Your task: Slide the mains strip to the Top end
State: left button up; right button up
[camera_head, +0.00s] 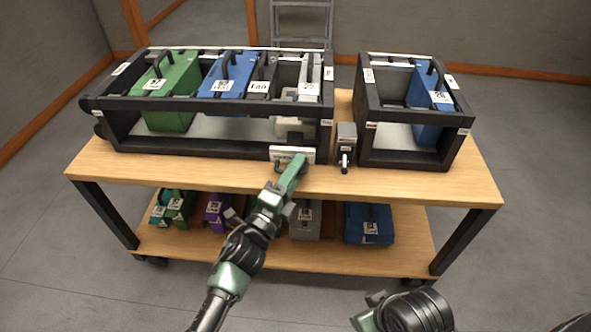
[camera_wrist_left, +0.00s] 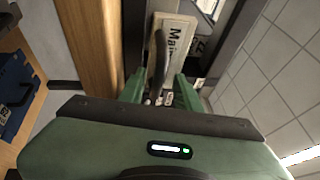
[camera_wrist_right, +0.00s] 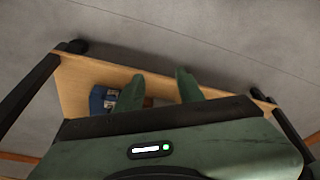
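The mains strip shows as a pale plate (camera_head: 284,153) with a black handle, at the front right of the large black frame (camera_head: 190,105). In the left wrist view the plate (camera_wrist_left: 180,32) reads "Mai…", the rest hidden by the handle. My left gripper (camera_head: 297,168) is at this plate. Its two green fingers (camera_wrist_left: 160,88) stand apart, with the black handle (camera_wrist_left: 159,55) between them; I see a gap, but contact is unclear. My right gripper (camera_wrist_right: 168,88) is open and empty, well in front of the table and away from the frame.
The large frame holds a green box (camera_head: 178,95), a blue box (camera_head: 232,80) and grey parts. A small grey block (camera_head: 346,133) stands between it and a smaller frame (camera_head: 413,157) with another blue box (camera_head: 427,112). Several boxes sit on the lower shelf (camera_head: 270,262).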

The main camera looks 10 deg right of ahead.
pick_arm(q)
jog(key=shift+a+f, duration=0.15)
